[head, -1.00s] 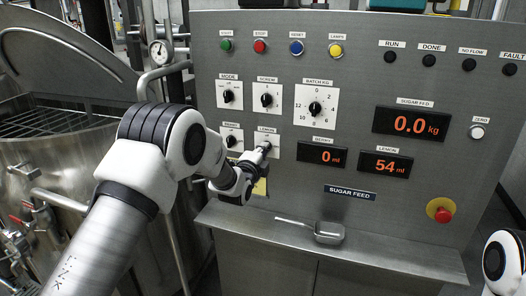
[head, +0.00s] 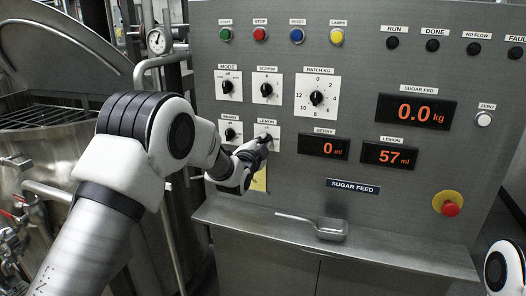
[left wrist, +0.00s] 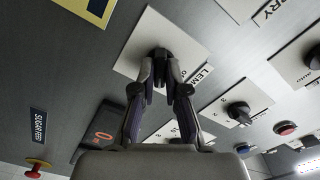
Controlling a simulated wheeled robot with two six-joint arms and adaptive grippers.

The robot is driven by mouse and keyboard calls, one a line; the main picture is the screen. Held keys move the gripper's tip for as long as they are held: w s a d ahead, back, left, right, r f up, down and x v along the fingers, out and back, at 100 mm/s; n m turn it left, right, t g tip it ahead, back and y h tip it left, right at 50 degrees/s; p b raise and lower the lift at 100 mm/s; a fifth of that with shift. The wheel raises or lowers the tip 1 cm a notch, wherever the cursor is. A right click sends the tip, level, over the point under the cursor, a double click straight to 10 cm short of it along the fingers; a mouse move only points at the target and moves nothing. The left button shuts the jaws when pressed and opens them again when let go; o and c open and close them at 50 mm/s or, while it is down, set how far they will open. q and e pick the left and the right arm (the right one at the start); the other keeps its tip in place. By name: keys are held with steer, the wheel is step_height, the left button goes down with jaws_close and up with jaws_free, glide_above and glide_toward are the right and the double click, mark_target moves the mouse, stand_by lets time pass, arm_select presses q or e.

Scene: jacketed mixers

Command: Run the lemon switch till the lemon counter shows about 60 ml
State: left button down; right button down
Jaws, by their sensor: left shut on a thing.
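The lemon switch (left wrist: 160,56) is a black knob on a white plate under the LEMON label. My left gripper (left wrist: 160,88) is shut on this knob in the left wrist view. In the head view my left gripper (head: 258,146) covers part of the lemon switch plate (head: 273,130). The lemon counter (head: 389,155) reads 57 ml in orange digits. The berry counter (head: 324,146) beside it reads 0 ml. Of my right arm, only a white joint shows at the lower right of the head view; its gripper is out of frame.
The berry switch (head: 230,133) is just left of the lemon switch. Mode (head: 228,86), screw (head: 266,89) and batch (head: 316,97) knobs sit above. A metal scoop (head: 326,230) lies on the ledge below. A red stop button (head: 450,208) is at the right.

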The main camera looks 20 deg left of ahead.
arm_select(q)
steer(key=shift+f+n+b, duration=0.1)
steer(key=shift+n+b, duration=2.7)
steer(key=shift+n, duration=2.9)
steer(key=c, duration=1.2)
jaws_free()
steer(key=s, duration=1.2)
steer(key=shift+a, duration=0.2)
